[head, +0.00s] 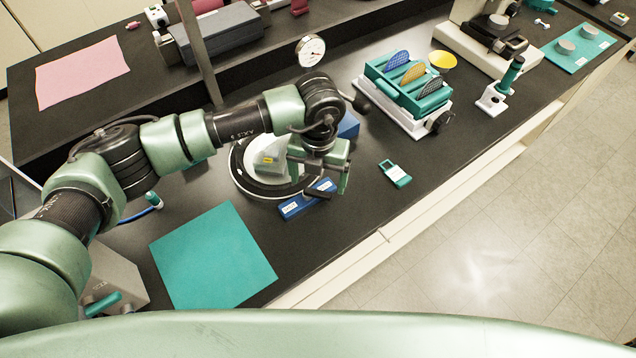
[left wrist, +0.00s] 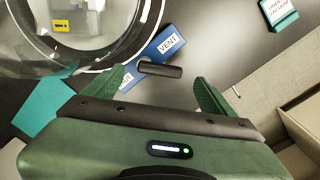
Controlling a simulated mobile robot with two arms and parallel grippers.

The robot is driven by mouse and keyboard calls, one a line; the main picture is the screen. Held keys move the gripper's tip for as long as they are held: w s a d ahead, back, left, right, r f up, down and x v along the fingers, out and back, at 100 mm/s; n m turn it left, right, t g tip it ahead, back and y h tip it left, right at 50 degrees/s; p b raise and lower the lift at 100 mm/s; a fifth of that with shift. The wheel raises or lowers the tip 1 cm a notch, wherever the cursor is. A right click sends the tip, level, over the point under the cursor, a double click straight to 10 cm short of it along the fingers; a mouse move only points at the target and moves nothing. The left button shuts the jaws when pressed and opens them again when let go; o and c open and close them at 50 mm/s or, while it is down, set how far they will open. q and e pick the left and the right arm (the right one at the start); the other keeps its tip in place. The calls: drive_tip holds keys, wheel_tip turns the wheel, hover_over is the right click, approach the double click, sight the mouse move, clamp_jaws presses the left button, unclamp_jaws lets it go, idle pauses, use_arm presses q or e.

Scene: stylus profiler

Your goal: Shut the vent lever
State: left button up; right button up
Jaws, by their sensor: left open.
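The vent lever is a short black bar (head: 318,193) on a blue base (head: 292,208) beside the glass-domed chamber (head: 262,170). In the left wrist view the black bar (left wrist: 160,69) crosses the blue base (left wrist: 148,55) between a label reading VENT (left wrist: 170,45) and a second label, partly hidden. My left gripper (head: 322,182) is open over the lever. In the left wrist view its fingers (left wrist: 168,84) stand either side of the bar's near side, with no clear contact. My right gripper is out of view.
A teal tag (head: 396,173) lies right of the lever. A teal mat (head: 213,257) lies in front on the left. A teal rack with colored discs (head: 407,88) stands behind. The bench's front edge (head: 385,238) is close to the lever.

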sight(318, 191)
use_arm(q)
wheel_tip(318, 191, down, 3)
drive_tip(key=shift+f+p, duration=0.15)
drive_tip(key=shift+p, duration=0.35)
drive_tip(key=shift+f, duration=0.35)
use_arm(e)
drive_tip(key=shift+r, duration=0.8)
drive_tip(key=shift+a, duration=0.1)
